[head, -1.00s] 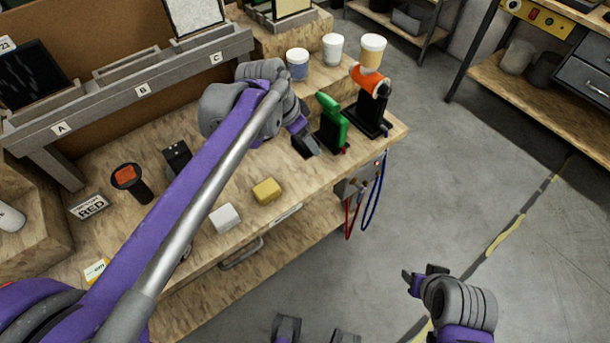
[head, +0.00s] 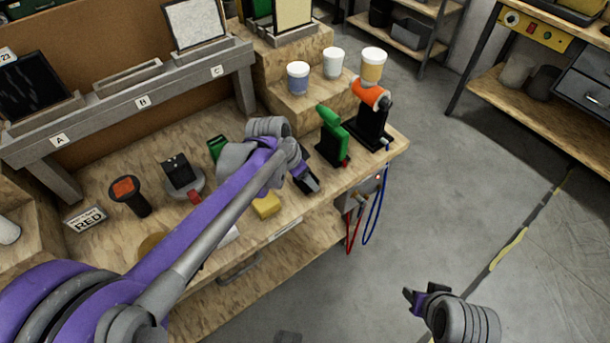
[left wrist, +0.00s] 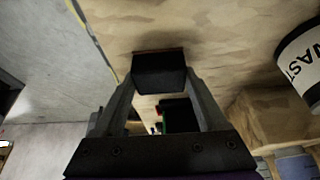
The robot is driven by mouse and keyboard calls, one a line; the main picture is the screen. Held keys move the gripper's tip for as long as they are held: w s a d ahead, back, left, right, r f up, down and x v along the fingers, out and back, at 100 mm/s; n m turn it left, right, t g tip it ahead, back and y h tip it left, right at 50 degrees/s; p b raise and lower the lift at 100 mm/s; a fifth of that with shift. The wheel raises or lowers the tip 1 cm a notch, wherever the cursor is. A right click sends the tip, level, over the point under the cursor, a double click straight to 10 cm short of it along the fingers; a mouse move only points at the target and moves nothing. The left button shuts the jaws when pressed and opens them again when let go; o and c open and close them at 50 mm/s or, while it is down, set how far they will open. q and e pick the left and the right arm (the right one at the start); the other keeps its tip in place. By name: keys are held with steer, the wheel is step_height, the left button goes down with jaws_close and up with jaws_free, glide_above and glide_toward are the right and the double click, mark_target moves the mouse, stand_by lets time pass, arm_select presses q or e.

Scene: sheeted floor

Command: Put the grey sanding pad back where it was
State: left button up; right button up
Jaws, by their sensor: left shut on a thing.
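My left gripper (head: 308,184) is shut on a dark grey block, which looks like the grey sanding pad. In the left wrist view the grey sanding pad (left wrist: 160,73) is clamped between the two fingertips, with wood bench top behind it; I cannot tell whether it touches the wood. In the head view the gripper is over the bench's front right part, right of the yellow pad (head: 266,206) and in front of the green tool (head: 333,128). A white pad (head: 229,236) is mostly hidden by my left arm. My right gripper (head: 421,294) is empty and open over the floor.
An orange tool on a black stand (head: 371,115) is at the bench's right end. Several cups, one of them blue and white (head: 298,78), stand on a raised wooden block. A black round-headed tool (head: 128,194) and a "RED" card (head: 86,218) lie left.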

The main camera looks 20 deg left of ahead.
arm_select(q)
steer(key=o, duration=1.1)
steer(key=shift+r, duration=0.15)
steer(key=p+v, duration=0.1)
steer(key=v, duration=1)
steer(key=shift+s+a+r, duration=0.1)
steer(key=shift+a+r, duration=0.05)
steer(key=shift+r, duration=0.25)
